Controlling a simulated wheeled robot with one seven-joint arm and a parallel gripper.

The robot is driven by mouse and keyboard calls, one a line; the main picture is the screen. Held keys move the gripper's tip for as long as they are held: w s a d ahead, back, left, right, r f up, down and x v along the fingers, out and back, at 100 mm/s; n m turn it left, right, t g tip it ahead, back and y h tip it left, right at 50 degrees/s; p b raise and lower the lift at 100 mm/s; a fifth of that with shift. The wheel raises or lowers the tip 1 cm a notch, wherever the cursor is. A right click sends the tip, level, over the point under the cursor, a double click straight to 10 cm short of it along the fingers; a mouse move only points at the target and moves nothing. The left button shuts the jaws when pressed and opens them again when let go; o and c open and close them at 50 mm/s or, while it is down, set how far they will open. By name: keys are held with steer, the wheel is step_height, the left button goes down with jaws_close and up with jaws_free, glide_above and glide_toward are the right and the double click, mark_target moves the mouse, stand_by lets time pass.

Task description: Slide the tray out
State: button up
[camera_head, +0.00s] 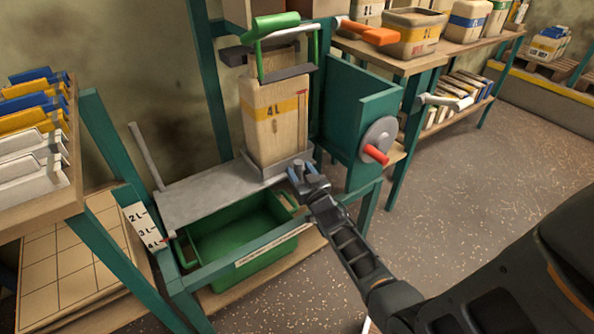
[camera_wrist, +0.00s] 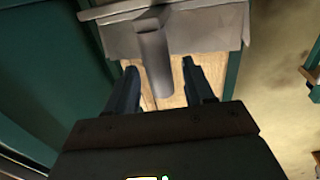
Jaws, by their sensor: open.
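The grey metal tray (camera_head: 285,172) sits under the tan 4L bucket (camera_head: 277,120), at the right end of a grey shelf plate (camera_head: 215,195). My gripper (camera_head: 308,172) is at the tray's near right corner. In the wrist view my gripper (camera_wrist: 160,68) is open. A grey cylindrical handle (camera_wrist: 153,55) lies between its two fingers, with visible gaps on the sides. In the head view the handle is mostly hidden by my gripper.
A green bin (camera_head: 240,235) stands below the shelf plate. A teal panel with a red-handled wheel (camera_head: 378,140) is close right of my gripper. A green-handled lever (camera_head: 275,28) is above the bucket. A level scale (camera_head: 145,225) stands at left. Floor at right is clear.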

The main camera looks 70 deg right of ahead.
steer(key=shift+x, duration=0.9)
steer(key=shift+c, duration=0.2)
jaws_close()
